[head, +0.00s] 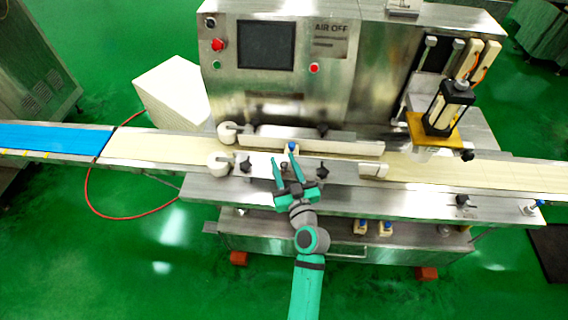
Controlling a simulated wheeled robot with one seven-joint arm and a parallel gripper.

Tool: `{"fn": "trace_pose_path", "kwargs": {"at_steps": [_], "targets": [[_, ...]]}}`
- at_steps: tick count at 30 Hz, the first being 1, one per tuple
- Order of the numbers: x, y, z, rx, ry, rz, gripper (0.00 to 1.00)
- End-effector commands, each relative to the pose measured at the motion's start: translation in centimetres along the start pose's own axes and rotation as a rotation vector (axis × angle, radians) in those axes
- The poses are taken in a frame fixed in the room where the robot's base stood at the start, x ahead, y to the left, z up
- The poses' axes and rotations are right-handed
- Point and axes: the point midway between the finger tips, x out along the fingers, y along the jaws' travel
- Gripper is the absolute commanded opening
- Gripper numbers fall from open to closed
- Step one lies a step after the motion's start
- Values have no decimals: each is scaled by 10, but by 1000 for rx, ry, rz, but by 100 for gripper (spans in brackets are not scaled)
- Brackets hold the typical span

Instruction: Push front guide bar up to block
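The front guide bar (340,169) is a pale bar along the near side of the conveyor, with a white roller (219,163) at its left end. A similar rear guide bar (345,147) lies behind it, with its own white roller (228,131). The cream belt shows between the bars. My gripper (284,155) is over the middle of the front bar, its two green fingers apart and pointing away from me. No object is clearly held. Whether the fingers touch the bar cannot be told.
The steel machine with a screen (266,44) and buttons stands behind the belt. A black and yellow press unit (446,108) overhangs the belt at right. Dark star knobs (246,165) stand near the front bar. A blue belt (50,138) extends left. Green floor is open in front.

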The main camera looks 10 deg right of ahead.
Motion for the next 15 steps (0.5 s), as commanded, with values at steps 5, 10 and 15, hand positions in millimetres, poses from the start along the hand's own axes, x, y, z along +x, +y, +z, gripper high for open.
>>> {"fn": "trace_pose_path", "kwargs": {"at_steps": [5,10,15], "targets": [[0,0,0,0,0,0,36],[0,0,0,0,0,0,7],[2,1,0,0,0,0,8]]}}
